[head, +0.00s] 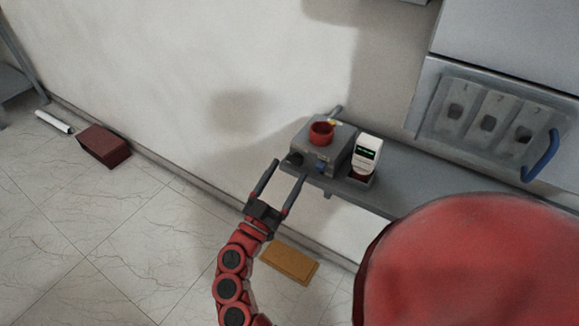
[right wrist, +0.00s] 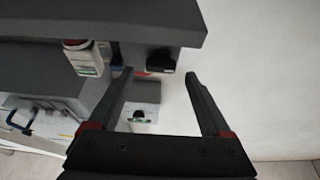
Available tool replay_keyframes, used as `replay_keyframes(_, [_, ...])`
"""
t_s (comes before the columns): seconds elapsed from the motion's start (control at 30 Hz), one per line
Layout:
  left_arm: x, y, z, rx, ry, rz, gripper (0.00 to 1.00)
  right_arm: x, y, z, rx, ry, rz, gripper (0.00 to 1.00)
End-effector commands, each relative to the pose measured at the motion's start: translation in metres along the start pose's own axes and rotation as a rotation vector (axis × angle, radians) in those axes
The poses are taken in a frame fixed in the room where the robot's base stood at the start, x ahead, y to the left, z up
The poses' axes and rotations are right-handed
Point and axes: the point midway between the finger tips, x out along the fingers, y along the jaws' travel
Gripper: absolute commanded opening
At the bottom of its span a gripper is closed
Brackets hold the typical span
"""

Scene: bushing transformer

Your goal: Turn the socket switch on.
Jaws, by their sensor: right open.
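A grey panel (head: 492,116) with three light plates, each with a dark centre, is at the upper right of the head view. I cannot tell which part is the socket switch. A small pale plate with a dark round centre (right wrist: 140,115) shows between my fingers in the right wrist view; I cannot tell whether it is a socket. My right gripper (head: 290,168) is open with nothing between its fingers, in front of a grey box (head: 325,146) with a red round part on top (head: 321,133). It also shows in the right wrist view (right wrist: 158,82). My left gripper is out of view.
The box stands on a grey wall shelf (head: 400,180) beside a white device with a green display (head: 367,152). A blue handle (head: 541,155) is at the right. A brown brick-like block (head: 103,146) and a tan board (head: 289,263) lie on the floor. Floor at left is mostly clear.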

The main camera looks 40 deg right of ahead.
Motion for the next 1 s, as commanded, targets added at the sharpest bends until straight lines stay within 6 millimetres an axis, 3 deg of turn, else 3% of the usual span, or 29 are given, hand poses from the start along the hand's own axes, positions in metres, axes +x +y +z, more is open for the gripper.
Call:
replay_keyframes(0.2, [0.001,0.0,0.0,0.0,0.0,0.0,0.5,0.02,-0.001,0.0,-0.001,0.001,-0.002,0.82])
replay_keyframes(0.5, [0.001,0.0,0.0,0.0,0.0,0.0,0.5,0.022,-0.001,0.0,0.0,0.0,-0.002,0.82])
replay_keyframes(0.9, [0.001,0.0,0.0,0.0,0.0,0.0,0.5,0.022,0.0,0.0,0.001,0.001,-0.001,0.1])
replay_keyframes(0.97, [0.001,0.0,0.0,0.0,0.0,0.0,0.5,0.022,0.0,0.0,0.001,0.0,-0.001,0.0])
replay_keyframes(1.0, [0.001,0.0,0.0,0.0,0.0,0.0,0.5,0.022,-0.001,0.0,0.0,0.0,-0.002,0.0])
